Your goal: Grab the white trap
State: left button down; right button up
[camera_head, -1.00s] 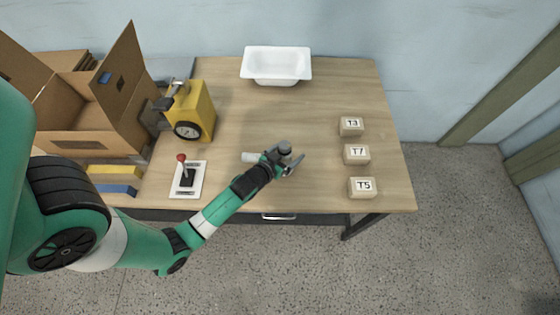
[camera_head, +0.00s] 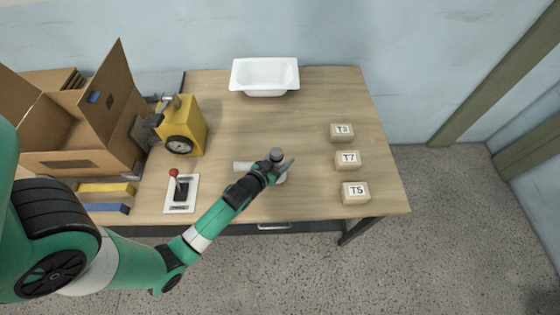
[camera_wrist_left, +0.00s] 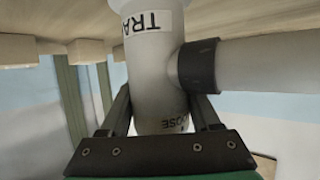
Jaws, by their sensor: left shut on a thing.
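The white trap (camera_head: 243,166) is on the table near the front edge, with a pale pipe pointing left and a dark grey cap on top. My left gripper (camera_head: 280,170) is shut on its upright body and hides part of it. In the left wrist view the trap (camera_wrist_left: 160,75) fills the space between the two fingers of my left gripper (camera_wrist_left: 162,112). Its label reads "TRA" and is partly cut off; a dark collar joins the side pipe. My right gripper is not in view.
A white tub (camera_head: 264,90) stands at the back. Blocks T3 (camera_head: 342,137), T7 (camera_head: 347,165) and T5 (camera_head: 355,198) line the right side. A yellow device (camera_head: 190,120), a red-knobbed lever (camera_head: 172,172) and an open cardboard box (camera_head: 75,165) are left. The table's middle is clear.

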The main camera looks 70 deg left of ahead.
pick_arm(q)
jog(key=s+d+r+p, duration=0.3)
jog(key=s+d+r, duration=0.3)
jog(key=d+r, duration=0.5)
jog(key=shift+s+d+r, duration=0.2)
jog(key=shift+d, duration=0.5)
